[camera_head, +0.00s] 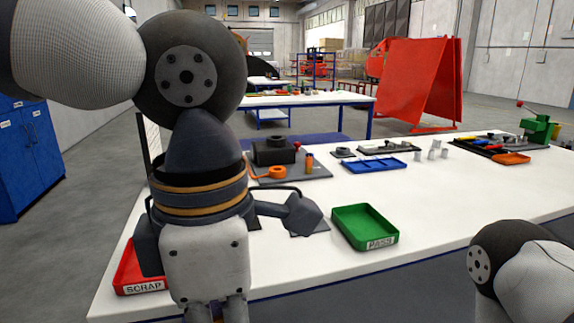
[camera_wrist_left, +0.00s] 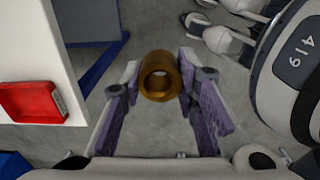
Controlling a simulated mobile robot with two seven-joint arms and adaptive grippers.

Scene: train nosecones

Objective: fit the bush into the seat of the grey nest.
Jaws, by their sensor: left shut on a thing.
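The bush (camera_wrist_left: 160,76) is a bronze-coloured ring with an open bore, between the two fingers of my left gripper (camera_wrist_left: 160,88) in the left wrist view. The gripper is shut on it. It is held over the floor, off the table's edge. In the head view my left gripper (camera_head: 212,312) is at the bottom edge and the bush cannot be made out. I cannot tell which part is the grey nest; a dark grey block (camera_head: 270,152) on a grey plate stands behind my left arm, which hides part of the table. My right gripper is out of view.
On the white table (camera_head: 440,195) are a green tray (camera_head: 391,238), a red scrap tray (camera_head: 127,279), a blue tray (camera_head: 374,166) and a grey faceted piece (camera_head: 303,214) near my arm. The right middle of the table is clear. The scrap tray also shows in the left wrist view (camera_wrist_left: 30,101).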

